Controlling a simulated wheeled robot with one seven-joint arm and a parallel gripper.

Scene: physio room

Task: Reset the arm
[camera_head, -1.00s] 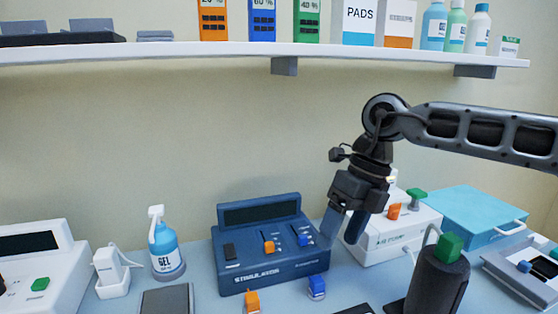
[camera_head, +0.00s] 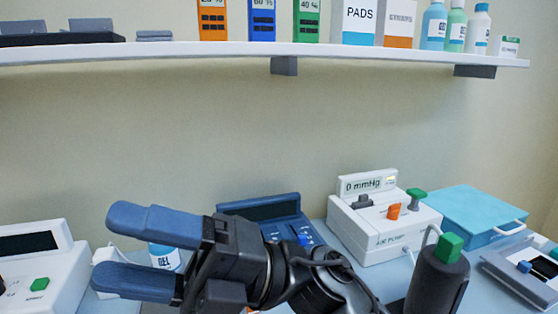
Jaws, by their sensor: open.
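My gripper (camera_head: 135,248) is in the lower left of the head view, close to the camera. Its two blue fingers are spread apart and point left, with nothing between them. My arm folds in low at the bottom middle of the picture. The gripper and arm cover much of the blue stimulator (camera_head: 262,211), most of the gel bottle (camera_head: 164,256) and the table front in the middle.
A white air pump (camera_head: 384,228) reading 0 mmHg, a dark cylinder with a green top (camera_head: 438,279) and a blue case (camera_head: 478,217) stand at the right. A white device (camera_head: 41,262) stands at the left. A loaded shelf (camera_head: 350,54) runs above; the wall space between is clear.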

